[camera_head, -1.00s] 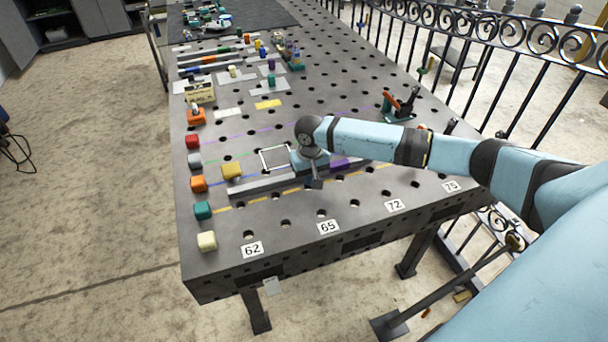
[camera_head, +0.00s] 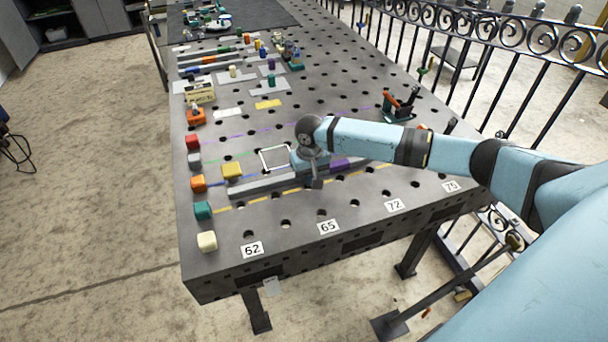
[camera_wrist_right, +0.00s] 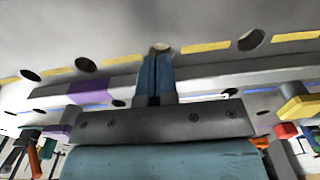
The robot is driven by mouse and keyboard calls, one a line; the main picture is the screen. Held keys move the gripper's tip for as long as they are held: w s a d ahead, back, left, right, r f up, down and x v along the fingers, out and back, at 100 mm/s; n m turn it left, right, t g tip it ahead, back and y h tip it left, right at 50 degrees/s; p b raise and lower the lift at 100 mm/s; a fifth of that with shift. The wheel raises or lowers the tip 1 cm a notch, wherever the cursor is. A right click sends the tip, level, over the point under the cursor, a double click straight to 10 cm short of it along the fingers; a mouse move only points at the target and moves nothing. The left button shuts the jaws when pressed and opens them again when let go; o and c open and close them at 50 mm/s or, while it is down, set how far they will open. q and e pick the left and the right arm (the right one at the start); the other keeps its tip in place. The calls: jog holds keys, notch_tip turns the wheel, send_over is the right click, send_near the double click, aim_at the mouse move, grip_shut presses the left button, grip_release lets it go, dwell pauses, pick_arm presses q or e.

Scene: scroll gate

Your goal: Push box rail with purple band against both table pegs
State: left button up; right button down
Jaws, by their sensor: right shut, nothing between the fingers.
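The box rail (camera_head: 265,187) is a long grey bar lying across the near part of the table, behind a yellow dashed line. Its purple band (camera_head: 340,164) shows just right of my right gripper (camera_head: 317,185). In the right wrist view the rail (camera_wrist_right: 222,82) and the purple band (camera_wrist_right: 88,92) show too. There my right gripper (camera_wrist_right: 158,58) has its fingers together, empty, reaching across the rail, on its yellow-line side. Whether the fingers touch the rail is unclear. I cannot make out the table pegs. My left gripper is out of view.
A yellow block (camera_head: 231,170) sits close behind the rail's left end. Orange (camera_head: 198,183), teal (camera_head: 203,210) and cream (camera_head: 207,240) blocks stand along the left table edge. A white square outline (camera_head: 275,158) lies behind the rail. The front strip of the perforated table is mostly clear.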

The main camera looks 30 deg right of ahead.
jog(key=shift+f, duration=1.25)
jog(key=shift+r+p, duration=0.2)
jog(key=shift+p, duration=0.45)
dwell(0.5)
jog(key=shift+w, duration=0.15)
dwell(0.4)
jog(key=shift+w+d+b, duration=0.15)
jog(key=shift+w+d, duration=0.05)
jog(key=shift+w, duration=0.55)
jog(key=shift+w+d+b, duration=0.15)
jog(key=shift+w+b, duration=0.05)
jog(key=shift+w, duration=0.6)
jog(key=shift+w+d+b, duration=0.15)
jog(key=shift+w+d, duration=0.05)
jog(key=shift+w, duration=0.55)
jog(key=shift+r, duration=0.1)
jog(key=shift+s+p, duration=0.35)
jog(key=shift+p, duration=0.25)
jog(key=shift+s+a+p, duration=0.25)
jog(key=shift+s+p, duration=0.5)
jog(key=shift+p, duration=0.1)
jog(key=shift+s, duration=0.15)
